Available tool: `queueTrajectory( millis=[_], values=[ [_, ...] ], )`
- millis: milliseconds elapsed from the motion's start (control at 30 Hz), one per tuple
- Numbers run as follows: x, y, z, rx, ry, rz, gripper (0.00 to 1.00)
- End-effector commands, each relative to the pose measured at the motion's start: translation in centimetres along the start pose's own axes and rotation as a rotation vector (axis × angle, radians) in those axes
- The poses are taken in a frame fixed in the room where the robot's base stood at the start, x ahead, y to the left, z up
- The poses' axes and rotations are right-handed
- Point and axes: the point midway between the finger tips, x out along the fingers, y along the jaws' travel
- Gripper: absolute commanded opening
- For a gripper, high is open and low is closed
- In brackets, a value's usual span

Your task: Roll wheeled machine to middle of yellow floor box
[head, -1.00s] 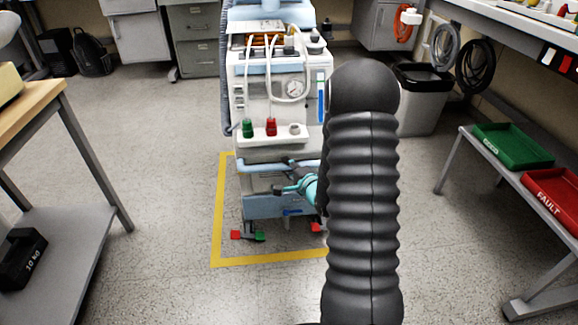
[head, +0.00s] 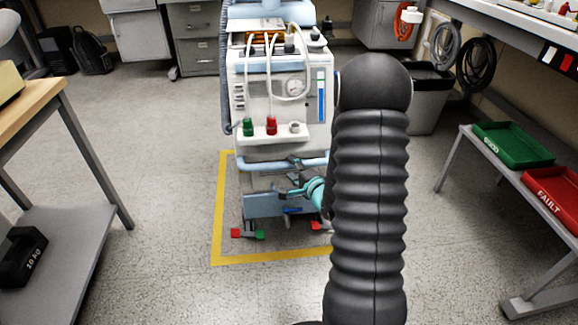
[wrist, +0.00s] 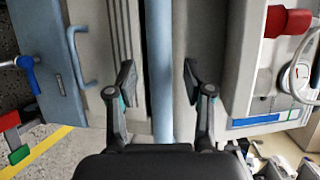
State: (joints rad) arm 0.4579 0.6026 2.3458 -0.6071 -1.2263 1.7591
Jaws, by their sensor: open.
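The wheeled machine (head: 282,105), a white and pale blue cart with tubes, a gauge and red and green fittings, stands upright. Its front feet with red and green pedals (head: 247,234) are inside the yellow floor box (head: 216,210), behind the front line. The box's back and right side are mostly hidden. My gripper (head: 286,178) is open at the machine's front, by its pale blue push bar (head: 258,166). In the wrist view the bar (wrist: 160,60) runs between the spread fingers (wrist: 159,75), with gaps on both sides; I cannot tell how deep it sits.
A wooden-topped bench (head: 40,105) with a black weight (head: 22,255) stands left. A grey table with green (head: 512,143) and red (head: 553,188) trays stands right. A bin (head: 430,98) and cabinets (head: 195,40) are behind. Floor in front of the box is clear.

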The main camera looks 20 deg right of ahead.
Motion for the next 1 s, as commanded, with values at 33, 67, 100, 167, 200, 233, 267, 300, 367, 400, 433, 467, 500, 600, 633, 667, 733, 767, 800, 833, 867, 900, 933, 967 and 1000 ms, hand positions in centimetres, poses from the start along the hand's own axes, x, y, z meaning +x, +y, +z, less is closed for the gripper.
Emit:
queueTrajectory(
  millis=[33,67,100,167,200,233,267,300,367,400,433,467,500,600,633,667,733,767,800,833,867,900,933,967,1000],
  values=[
    [-1.1,0.0,-0.2,0.001,0.005,0.000,0.52],
    [-1.8,0.0,-0.2,0.001,0.005,0.001,0.52],
    [-2.6,0.0,-0.2,0.001,0.005,0.000,0.52],
    [-3.8,0.0,-0.2,0.002,0.006,0.000,0.52],
    [-4.6,0.0,-0.1,0.002,0.004,0.001,0.52],
    [-5.1,0.0,-0.2,0.002,0.006,0.000,0.52],
    [-5.7,0.0,-0.2,0.002,0.006,0.001,0.52],
    [-6.3,0.0,-0.2,0.002,0.004,0.001,0.52],
    [-7.2,0.0,-0.2,0.002,0.005,0.000,0.52],
    [-7.7,0.0,-0.2,0.001,0.005,0.000,0.52],
    [-8.0,0.0,-0.1,0.000,0.004,0.000,0.52],
    [-8.3,0.0,-0.2,0.000,0.004,0.001,0.52],
    [-8.6,0.1,-0.1,0.001,0.004,0.001,0.52],
    [-9.0,0.0,-0.1,0.001,0.003,0.001,0.52],
    [-9.1,0.0,-0.1,0.001,0.002,0.000,0.52],
    [-9.1,0.0,-0.1,0.000,0.002,0.000,0.52],
    [-9.2,0.0,-0.1,0.000,0.001,0.000,0.52],
    [-9.2,0.0,-0.1,0.000,0.001,0.000,0.52],
    [-9.2,0.0,-0.1,0.000,0.001,0.000,0.52],
    [-9.2,0.0,-0.1,0.000,0.001,0.000,0.52],
    [-9.2,0.0,-0.1,0.000,0.001,0.000,0.52],
    [-9.2,0.0,-0.1,0.000,0.002,0.000,0.52],
    [-9.2,0.0,-0.1,0.000,0.002,0.000,0.52],
    [-9.2,0.0,-0.1,0.000,0.002,0.000,0.52],
    [-9.2,0.0,-0.1,0.001,0.002,0.000,0.52]
  ],
)
